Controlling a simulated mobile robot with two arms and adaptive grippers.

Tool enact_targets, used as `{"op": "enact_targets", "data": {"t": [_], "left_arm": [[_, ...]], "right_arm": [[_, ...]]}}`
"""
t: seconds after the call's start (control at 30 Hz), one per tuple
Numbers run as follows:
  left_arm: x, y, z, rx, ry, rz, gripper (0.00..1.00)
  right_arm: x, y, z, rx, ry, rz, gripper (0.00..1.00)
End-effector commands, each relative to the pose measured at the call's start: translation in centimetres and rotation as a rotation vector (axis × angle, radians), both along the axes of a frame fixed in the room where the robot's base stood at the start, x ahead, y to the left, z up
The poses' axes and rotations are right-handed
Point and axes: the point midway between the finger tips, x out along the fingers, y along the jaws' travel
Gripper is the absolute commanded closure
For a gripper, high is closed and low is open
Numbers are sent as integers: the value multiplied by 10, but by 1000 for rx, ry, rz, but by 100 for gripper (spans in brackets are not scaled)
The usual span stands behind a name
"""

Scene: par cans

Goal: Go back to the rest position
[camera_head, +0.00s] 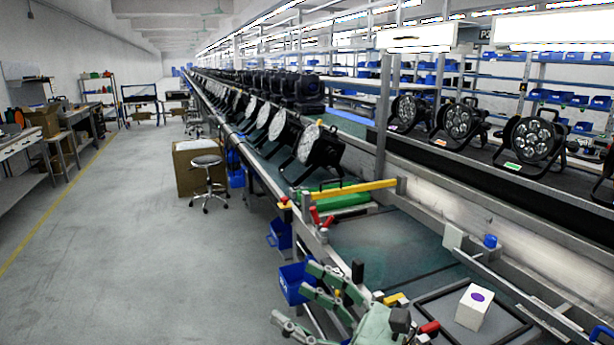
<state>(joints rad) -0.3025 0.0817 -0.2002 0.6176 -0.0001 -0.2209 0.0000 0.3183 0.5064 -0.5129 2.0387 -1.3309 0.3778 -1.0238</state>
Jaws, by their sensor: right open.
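My right gripper (294,293) shows at the bottom centre, pale green, with its fingers spread and pointing left. It is open, and I see nothing between the fingers. It is at the near edge of the workbench, in front of a blue bin. My left gripper is not in view. Another par can (319,147) is at the near end of a long row running into the distance.
A white box with a purple dot (473,307) sits inside a black frame at the lower right. A yellow bar (345,190) crosses the bench. Blue bins (297,282) hang at the bench side. A stool (207,180) stands on the left floor, which is otherwise largely clear.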

Motion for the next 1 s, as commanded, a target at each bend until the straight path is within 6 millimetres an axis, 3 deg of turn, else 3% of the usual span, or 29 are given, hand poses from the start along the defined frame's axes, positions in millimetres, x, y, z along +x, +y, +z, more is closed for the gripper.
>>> {"op": "enact_targets", "data": {"t": [0.1, 0.17, 0.27, 0.37, 0.5, 0.6, 0.7, 0.83, 0.87, 1.0], "left_arm": [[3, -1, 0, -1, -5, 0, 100], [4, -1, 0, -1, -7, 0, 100], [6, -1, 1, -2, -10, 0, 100], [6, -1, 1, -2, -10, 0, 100], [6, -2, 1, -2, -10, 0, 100], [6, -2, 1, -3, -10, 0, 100], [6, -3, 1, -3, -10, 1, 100], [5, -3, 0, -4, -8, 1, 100], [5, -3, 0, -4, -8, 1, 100], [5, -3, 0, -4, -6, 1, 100]], "right_arm": [[15, -44, 22, 421, 285, -111, 31], [25, -75, 19, 640, 443, -175, 31], [37, -132, -11, 1010, 716, -301, 31], [33, -183, -69, 1360, 981, -446, 31], [-2, -225, -160, 1771, 1285, -666, 31], [-44, -237, -219, 2016, 1459, -839, 31], [-88, -239, -262, 2196, 1584, -1004, 31], [-138, -234, -298, 2359, 1692, -1195, 31], [-149, -232, -303, -2321, -1662, 1200, 31], [-197, -223, -324, -2141, -1524, 1217, 31]]}}
